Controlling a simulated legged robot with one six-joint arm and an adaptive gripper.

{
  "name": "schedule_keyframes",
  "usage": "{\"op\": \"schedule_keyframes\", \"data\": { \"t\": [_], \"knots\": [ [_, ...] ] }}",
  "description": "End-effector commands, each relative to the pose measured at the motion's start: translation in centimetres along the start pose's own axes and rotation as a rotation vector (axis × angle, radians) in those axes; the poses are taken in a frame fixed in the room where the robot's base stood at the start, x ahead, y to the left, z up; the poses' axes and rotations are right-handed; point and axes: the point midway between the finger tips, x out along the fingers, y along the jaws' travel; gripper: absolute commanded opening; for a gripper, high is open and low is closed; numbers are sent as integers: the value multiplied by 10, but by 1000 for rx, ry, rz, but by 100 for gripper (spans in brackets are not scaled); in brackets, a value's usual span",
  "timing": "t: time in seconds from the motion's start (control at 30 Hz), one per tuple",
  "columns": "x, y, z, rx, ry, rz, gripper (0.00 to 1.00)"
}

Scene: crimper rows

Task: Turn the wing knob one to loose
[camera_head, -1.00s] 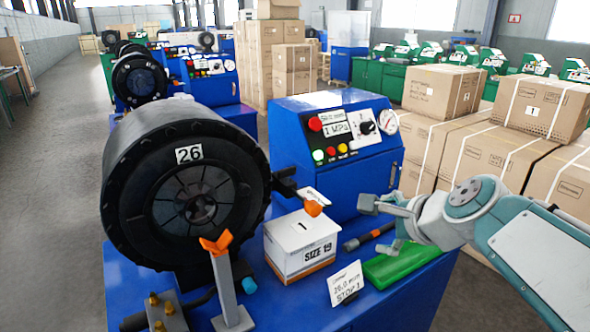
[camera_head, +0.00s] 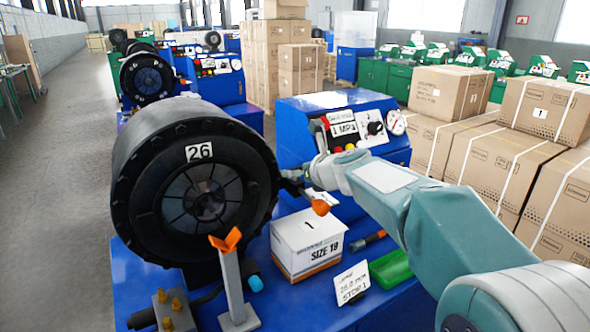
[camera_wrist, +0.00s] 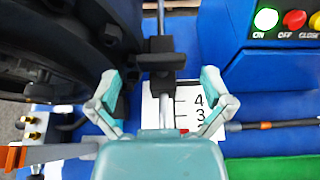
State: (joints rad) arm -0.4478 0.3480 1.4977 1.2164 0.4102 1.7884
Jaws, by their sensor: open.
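One orange wing-shaped piece (camera_head: 226,240) sits on a grey post at the front of the machine. Another orange piece (camera_head: 320,207) is beside the white box, just below my gripper. Neither is visibly marked as knob one. My gripper (camera_wrist: 160,80) is open and empty, its fingers spread either side of a metal rod with a black block (camera_wrist: 160,58). A white scale card with numbers (camera_wrist: 196,108) lies under the right finger. In the head view my wrist covers the stop area, and the fingers are mostly hidden. A tent card (camera_head: 349,285) reads STOP 1.
The large black crimper head (camera_head: 150,190), marked 26, is close on the left. A white SIZE 19 box (camera_head: 308,245) stands below my wrist. The blue control box (camera_head: 335,103) is behind. A green tray (camera_head: 392,268) and a dark-handled tool (camera_head: 367,241) lie at the right.

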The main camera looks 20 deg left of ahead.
Motion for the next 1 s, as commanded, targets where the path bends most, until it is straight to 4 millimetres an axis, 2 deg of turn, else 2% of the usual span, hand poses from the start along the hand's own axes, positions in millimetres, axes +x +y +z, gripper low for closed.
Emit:
{"op": "schedule_keyframes", "data": {
  "t": [0.03, 0.2, 0.53, 0.57, 0.6, 0.67, 0.7, 0.73, 1.0],
  "knots": [
    [8, 0, 0, 0, 1, 1, 100],
    [23, -1, 0, 0, 0, 0, 100],
    [27, 0, 0, -2, -1, 0, 100],
    [28, 0, 0, -2, -1, 0, 91],
    [28, 0, 0, -2, 0, 0, 73],
    [28, 0, 0, -2, 0, 0, 46],
    [28, 0, 0, -2, 0, 0, 29],
    [28, 0, 0, -2, 0, 0, 24],
    [28, -1, -1, -4, 1, 6, 24]
  ]
}}
